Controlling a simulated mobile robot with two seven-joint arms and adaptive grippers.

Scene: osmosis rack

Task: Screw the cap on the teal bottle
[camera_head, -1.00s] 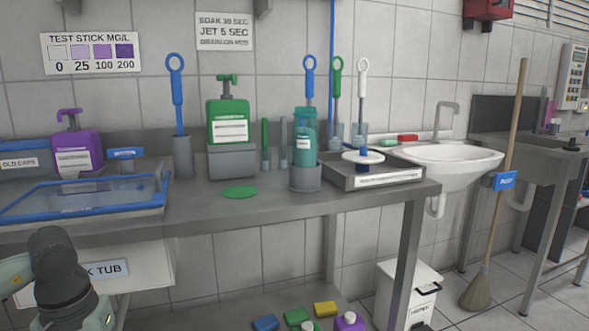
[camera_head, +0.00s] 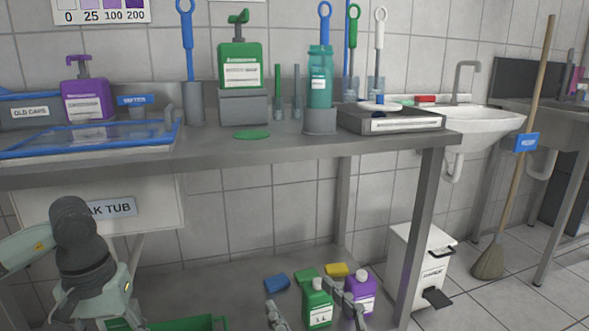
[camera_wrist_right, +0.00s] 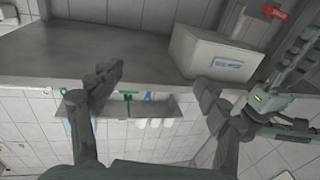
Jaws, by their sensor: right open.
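The teal bottle (camera_head: 320,88) stands upright in a grey holder (camera_head: 319,123) on the counter in the head view. Its top looks teal and see-through. I cannot make out a separate cap for it. A white disc (camera_head: 380,106) sits on the grey labelled tray to its right. My right gripper (camera_head: 305,295) is open at the bottom of the head view, well below the counter top in the picture. Its parted fingers, with nothing between them, also show in the right wrist view (camera_wrist_right: 158,80). My left arm shows at lower left, but its gripper is out of view.
The grey tray (camera_head: 420,123) sits right of the bottle, a green pump bottle (camera_head: 240,68) left of it. A green disc (camera_head: 251,135) lies on bare counter near the front edge. A blue-rimmed tub (camera_head: 90,143) is at left. Green and purple bottles stand below.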

